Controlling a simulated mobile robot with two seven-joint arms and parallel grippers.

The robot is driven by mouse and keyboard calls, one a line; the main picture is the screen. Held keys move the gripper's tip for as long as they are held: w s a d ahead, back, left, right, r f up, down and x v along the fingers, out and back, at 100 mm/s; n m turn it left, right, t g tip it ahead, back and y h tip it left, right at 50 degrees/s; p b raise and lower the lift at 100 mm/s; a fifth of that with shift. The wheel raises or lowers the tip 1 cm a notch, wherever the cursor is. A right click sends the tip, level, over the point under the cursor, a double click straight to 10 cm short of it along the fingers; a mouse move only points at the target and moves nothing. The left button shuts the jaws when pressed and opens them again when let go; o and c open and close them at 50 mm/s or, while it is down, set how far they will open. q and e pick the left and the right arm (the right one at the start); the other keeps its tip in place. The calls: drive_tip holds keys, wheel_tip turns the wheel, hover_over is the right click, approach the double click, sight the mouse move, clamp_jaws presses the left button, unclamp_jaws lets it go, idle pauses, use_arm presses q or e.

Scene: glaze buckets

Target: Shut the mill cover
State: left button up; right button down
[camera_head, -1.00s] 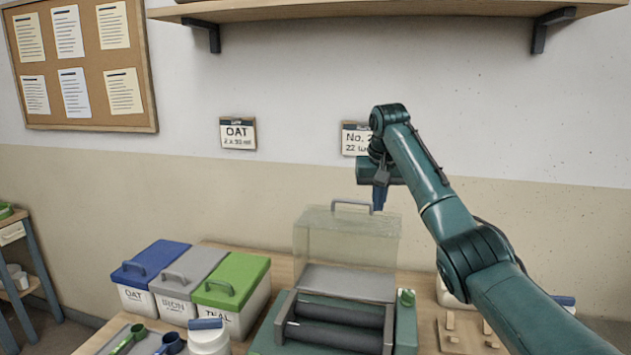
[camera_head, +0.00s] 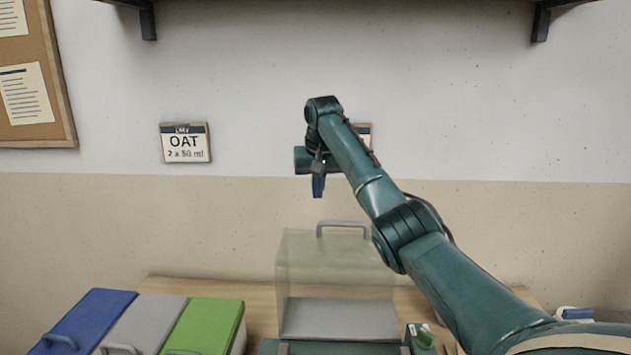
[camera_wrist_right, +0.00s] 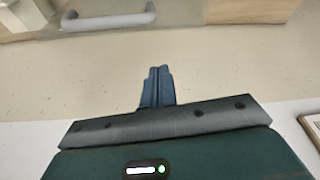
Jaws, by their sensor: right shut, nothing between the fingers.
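The mill (camera_head: 330,347) stands on the table at the bottom of the head view, mostly cut off by the lower edge. Its clear cover (camera_head: 335,262) stands upright and raised at the back, with a grey handle (camera_head: 343,224) along its top edge. The handle also shows in the right wrist view (camera_wrist_right: 108,22), at the upper left. My right gripper (camera_head: 318,187) is shut and empty, pointing down above and a little left of the handle, apart from it. Its closed fingers show in the wrist view (camera_wrist_right: 158,85). My left gripper is not in view.
Lidded buckets in blue (camera_head: 88,318), grey (camera_head: 147,325) and green (camera_head: 205,325) stand left of the mill. An OAT card (camera_head: 185,143) hangs on the wall behind, under a shelf.

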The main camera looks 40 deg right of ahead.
drive_tip(key=shift+s+a+f+p, duration=0.2)
drive_tip(key=shift+s+f+p, duration=0.1)
drive_tip(key=shift+f, duration=0.65)
drive_tip(key=shift+s+a+f+p, duration=0.15)
drive_tip(key=shift+s+f+p, duration=0.1)
drive_tip(key=shift+f, duration=0.7)
drive_tip(key=shift+s+a+f+p, duration=0.2)
drive_tip(key=shift+s+f+p, duration=0.1)
drive_tip(key=shift+f, duration=0.65)
